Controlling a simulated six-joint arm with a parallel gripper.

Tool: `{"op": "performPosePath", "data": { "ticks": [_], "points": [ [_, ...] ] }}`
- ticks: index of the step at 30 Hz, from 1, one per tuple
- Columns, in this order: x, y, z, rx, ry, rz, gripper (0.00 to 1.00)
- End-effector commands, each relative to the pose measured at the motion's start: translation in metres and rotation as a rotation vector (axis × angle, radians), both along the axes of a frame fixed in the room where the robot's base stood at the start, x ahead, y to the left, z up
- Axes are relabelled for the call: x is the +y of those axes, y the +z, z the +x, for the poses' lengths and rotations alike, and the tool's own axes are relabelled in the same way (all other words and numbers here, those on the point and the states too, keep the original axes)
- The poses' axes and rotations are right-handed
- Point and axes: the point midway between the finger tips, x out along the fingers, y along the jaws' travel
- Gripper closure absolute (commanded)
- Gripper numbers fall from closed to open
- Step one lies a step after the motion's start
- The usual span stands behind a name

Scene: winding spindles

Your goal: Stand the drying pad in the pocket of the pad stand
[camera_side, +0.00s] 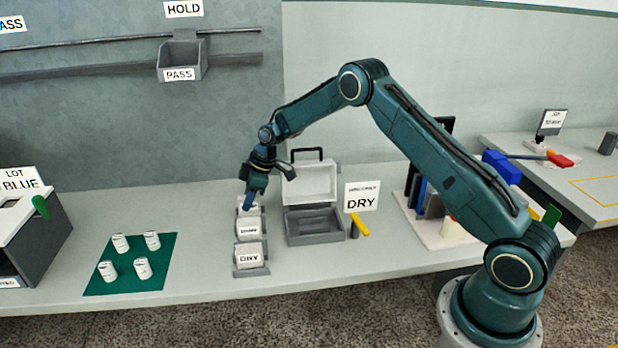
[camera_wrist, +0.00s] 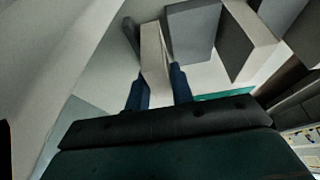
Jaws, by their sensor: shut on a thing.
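My gripper (camera_side: 248,203) points down at the far end of a row of grey and white holders. In the wrist view its two blue fingers (camera_wrist: 160,90) are shut on a thin pale slab, which I take to be the drying pad (camera_wrist: 154,52). The pad stand (camera_side: 250,272) seems to be this row, with a "DRY" label at the front and a second label behind it. In the wrist view grey blocks (camera_wrist: 192,30) stand close beside the pad. The fingers partly hide the pad in the side view, and I cannot tell whether its lower edge is inside a pocket.
An open grey case (camera_side: 315,222) stands right of the row, with a "DRY" sign (camera_side: 361,198) and a yellow-handled item (camera_side: 360,224) beyond it. A green mat (camera_side: 125,280) with several white spools lies left. Bench between mat and row is clear.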

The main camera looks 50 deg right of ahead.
Motion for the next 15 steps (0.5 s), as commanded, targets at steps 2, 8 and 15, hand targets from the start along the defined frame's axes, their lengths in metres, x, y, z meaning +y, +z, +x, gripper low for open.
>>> {"op": "performPosePath", "data": {
  "ticks": [2, 8, 15],
  "points": [
    [0.0000, -0.0017, 0.0000, 0.000, 0.000, 0.000, 0.99],
    [0.0000, -0.0028, 0.0001, 0.000, 0.000, 0.000, 0.55],
    [0.0000, -0.0027, -0.0001, 0.000, 0.000, 0.000, 0.52]
  ]
}}
